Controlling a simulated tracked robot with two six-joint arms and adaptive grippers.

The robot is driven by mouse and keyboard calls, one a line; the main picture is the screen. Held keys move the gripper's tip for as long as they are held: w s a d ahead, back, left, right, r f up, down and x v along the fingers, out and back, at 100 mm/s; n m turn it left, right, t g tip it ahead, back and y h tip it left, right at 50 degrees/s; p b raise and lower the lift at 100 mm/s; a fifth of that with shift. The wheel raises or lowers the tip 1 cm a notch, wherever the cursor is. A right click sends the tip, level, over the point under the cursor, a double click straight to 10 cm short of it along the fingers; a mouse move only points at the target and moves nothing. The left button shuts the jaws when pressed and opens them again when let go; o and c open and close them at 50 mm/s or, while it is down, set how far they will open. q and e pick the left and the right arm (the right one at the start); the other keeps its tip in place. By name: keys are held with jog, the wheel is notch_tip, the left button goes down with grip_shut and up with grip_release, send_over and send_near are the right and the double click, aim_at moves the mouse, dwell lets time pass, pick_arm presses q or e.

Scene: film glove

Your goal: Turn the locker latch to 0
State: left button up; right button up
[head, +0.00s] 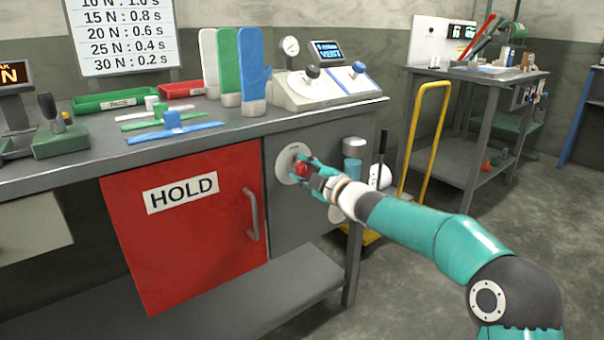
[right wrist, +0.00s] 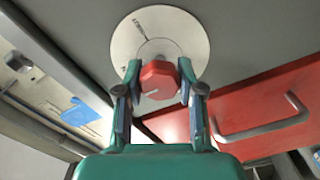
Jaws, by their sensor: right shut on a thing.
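The locker latch is a red faceted knob (right wrist: 158,80) on a round pale dial plate (right wrist: 160,36), set in the grey panel beside the red locker door (head: 190,225) marked HOLD. In the head view the knob (head: 302,169) is partly hidden by my gripper. My right gripper (head: 308,170) is at the knob, shut on it; in the right wrist view its two fingers (right wrist: 160,85) sit on either side. The dial's small markings are too small to read. My left gripper is not in view.
The door has a grey handle (head: 252,214). On the bench above stand white, green and blue gloves (head: 229,62) and a control box (head: 325,90).

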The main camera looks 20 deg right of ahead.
jog(key=shift+a+f, duration=0.2)
jog(key=shift+f, duration=0.15)
jog(key=o, duration=1.2)
jog(key=shift+r, duration=0.1)
jog(key=shift+c, duration=0.2)
jog(key=shift+d+r, duration=0.1)
jog(key=shift+s, duration=0.15)
jog(key=v, duration=1.1)
jog(key=shift+s, duration=0.35)
jog(key=shift+d, duration=0.1)
